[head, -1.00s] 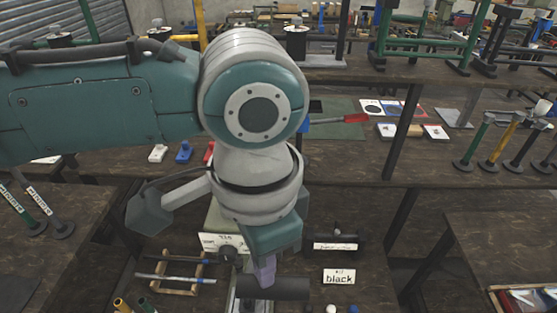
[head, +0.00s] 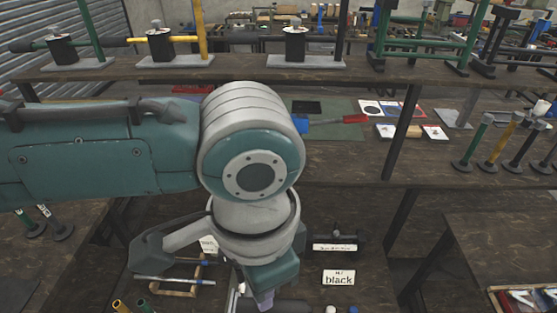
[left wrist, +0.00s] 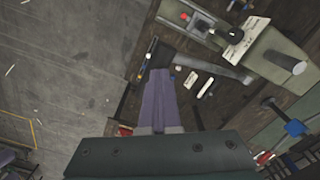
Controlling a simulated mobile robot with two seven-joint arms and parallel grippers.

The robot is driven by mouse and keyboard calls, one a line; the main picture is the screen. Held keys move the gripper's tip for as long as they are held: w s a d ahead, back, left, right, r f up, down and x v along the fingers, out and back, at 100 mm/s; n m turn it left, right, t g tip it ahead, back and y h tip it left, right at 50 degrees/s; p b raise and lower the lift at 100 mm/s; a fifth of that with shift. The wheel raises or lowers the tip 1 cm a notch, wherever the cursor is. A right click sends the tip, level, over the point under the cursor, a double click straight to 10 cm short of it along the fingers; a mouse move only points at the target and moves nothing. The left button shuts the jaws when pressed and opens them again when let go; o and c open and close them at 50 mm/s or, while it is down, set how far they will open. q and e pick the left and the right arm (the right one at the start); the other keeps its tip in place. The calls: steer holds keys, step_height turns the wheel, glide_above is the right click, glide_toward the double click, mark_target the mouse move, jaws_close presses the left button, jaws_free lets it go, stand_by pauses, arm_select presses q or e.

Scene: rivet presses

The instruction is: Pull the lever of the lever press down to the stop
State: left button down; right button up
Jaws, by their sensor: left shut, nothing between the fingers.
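The lever press is mostly hidden behind my left arm in the head view; its pale label (head: 208,244) shows beside the wrist. In the left wrist view its pale green body (left wrist: 279,53) is at upper right. A grey lever (left wrist: 207,65) runs from it to a black handle (left wrist: 149,55). In the head view the dark handle (head: 291,306) shows at the bottom edge. My left gripper (head: 264,302) is shut and empty, and its purple fingers (left wrist: 159,80) overlap the handle's near end. I cannot tell whether they touch. My right gripper is not in view.
A card reading "black" (head: 338,278) and another labelled dark fixture (head: 335,246) stand right of my gripper. A wooden rack with rods (head: 178,280) is to the left. Posts on round bases (head: 488,140) stand at right.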

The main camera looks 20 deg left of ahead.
arm_select(q)
steer(key=shift+s+d+f+b, duration=0.1)
steer(key=shift+s+f+b, duration=0.2)
steer(key=shift+f, duration=0.45)
steer(key=shift+s+d+f+b, duration=0.1)
steer(key=shift+s+f, duration=0.25)
steer(key=shift+f, duration=0.35)
steer(key=shift+s+d+f+b, duration=0.1)
steer(key=shift+s+f+b, duration=0.2)
steer(key=shift+f, duration=0.45)
steer(key=shift+s+f+b, duration=0.15)
steer(key=shift+f+b, duration=0.1)
steer(key=shift+f, duration=0.5)
steer(key=shift+s+d+f+b, duration=0.15)
steer(key=shift+f+b, duration=0.25)
steer(key=shift+f, duration=0.4)
steer(key=shift+s+a+f+b, duration=0.1)
steer(key=shift+s+f+b, duration=0.1)
steer(key=shift+f+b, duration=0.4)
steer(key=shift+f, duration=0.15)
